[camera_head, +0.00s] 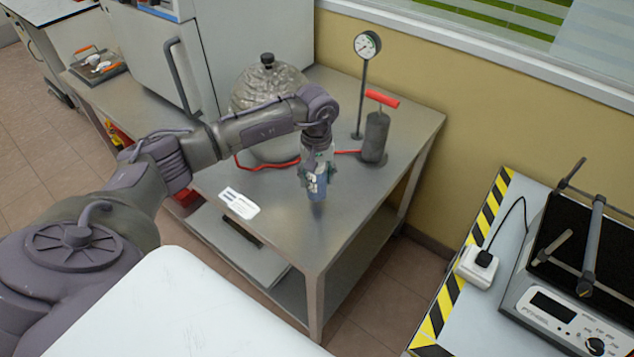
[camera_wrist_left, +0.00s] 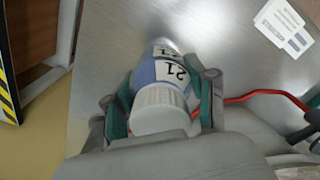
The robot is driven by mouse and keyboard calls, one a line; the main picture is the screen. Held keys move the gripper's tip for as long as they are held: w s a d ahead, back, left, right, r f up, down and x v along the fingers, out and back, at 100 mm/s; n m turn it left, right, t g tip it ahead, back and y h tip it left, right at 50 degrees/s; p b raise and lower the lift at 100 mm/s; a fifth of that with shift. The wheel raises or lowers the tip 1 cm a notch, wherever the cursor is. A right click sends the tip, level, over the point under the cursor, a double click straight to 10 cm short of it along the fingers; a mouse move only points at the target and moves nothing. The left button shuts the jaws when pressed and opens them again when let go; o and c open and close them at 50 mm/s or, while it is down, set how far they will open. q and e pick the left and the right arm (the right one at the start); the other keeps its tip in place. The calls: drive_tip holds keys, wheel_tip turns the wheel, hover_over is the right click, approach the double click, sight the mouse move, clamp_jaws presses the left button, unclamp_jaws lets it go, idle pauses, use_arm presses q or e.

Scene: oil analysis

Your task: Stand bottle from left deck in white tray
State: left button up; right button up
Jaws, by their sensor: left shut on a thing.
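My left gripper (camera_head: 317,172) is shut on a small bottle (camera_head: 317,186) with a blue and white label, over the steel table in the head view. In the left wrist view the bottle (camera_wrist_left: 160,95) shows a white ribbed cap and the number 21 on its label, between the two fingers of the left gripper (camera_wrist_left: 165,100). The bottle looks about upright. I cannot tell whether its base touches the table. My right gripper is not in view. I cannot make out a white tray for certain; a white surface (camera_head: 185,310) fills the bottom of the head view.
The steel table (camera_head: 290,235) holds a wrapped round vessel (camera_head: 268,85), a pressure gauge (camera_head: 367,45) on a stand and a red-handled pump (camera_head: 376,135) with a red hose. A white label card (camera_head: 239,203) lies near its front edge. A shaker device (camera_head: 585,270) stands at right.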

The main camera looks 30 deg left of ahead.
sight(317, 186)
use_arm(q)
wheel_tip(317, 186, down, 3)
drive_tip(key=shift+f+p, duration=0.15)
drive_tip(key=shift+p, duration=0.5)
drive_tip(key=shift+f, duration=0.1)
drive_tip(key=shift+f+b, duration=0.15)
drive_tip(key=shift+b, duration=0.2)
drive_tip(key=o, duration=1.3)
drive_tip(key=shift+o, duration=0.6)
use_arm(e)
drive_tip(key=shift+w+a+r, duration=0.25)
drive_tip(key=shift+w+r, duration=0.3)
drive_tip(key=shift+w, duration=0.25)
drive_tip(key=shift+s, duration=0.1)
